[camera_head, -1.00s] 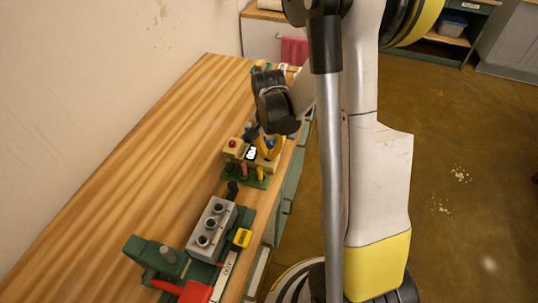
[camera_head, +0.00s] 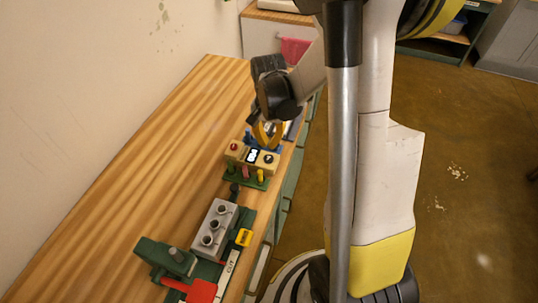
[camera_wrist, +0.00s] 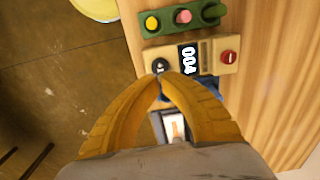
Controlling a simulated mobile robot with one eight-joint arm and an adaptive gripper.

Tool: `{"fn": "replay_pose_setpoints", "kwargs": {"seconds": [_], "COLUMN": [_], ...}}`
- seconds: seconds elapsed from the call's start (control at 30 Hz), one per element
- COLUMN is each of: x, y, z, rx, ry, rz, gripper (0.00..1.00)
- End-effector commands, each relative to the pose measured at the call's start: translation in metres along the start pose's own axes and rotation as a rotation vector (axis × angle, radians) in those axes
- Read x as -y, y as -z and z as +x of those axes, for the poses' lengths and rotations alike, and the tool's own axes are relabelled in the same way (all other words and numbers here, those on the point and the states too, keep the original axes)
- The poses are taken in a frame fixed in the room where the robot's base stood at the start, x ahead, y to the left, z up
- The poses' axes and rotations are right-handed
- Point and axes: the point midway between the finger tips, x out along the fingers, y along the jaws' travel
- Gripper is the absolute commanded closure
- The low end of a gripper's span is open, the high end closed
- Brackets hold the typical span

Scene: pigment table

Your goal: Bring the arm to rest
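My arm reaches over the right edge of the wooden table (camera_head: 130,185). My gripper (camera_head: 266,140) hangs just beyond a beige box (camera_head: 235,153) with a red button, a display and a black knob. In the wrist view my gripper (camera_wrist: 163,82) has its yellow fingertips together, with nothing visible between them. The tips appear right beside the black knob of the beige box (camera_wrist: 212,58), whose display reads 004. I cannot tell whether they touch it.
A green rack (camera_head: 246,180) with coloured pegs stands before the box. The table's left side is bare. Open floor (camera_head: 470,180) lies right.

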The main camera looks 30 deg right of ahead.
Motion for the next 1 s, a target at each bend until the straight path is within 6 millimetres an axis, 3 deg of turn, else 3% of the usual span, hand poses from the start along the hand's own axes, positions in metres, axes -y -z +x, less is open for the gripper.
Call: {"fn": "replay_pose_setpoints", "kwargs": {"seconds": [0.37, 0.5, 0.8, 1.0], "x": [0.000, 0.004, 0.015, 0.009], "y": [0.000, -0.009, -0.072, -0.122], "z": [0.000, -0.014, -0.082, -0.107], "rx": [-0.001, -0.030, -0.225, -0.382], "ry": [0.001, 0.021, 0.137, 0.211], "rz": [-0.003, -0.054, -0.385, -0.620], "gripper": [1.00, 1.00, 1.00, 1.00]}}
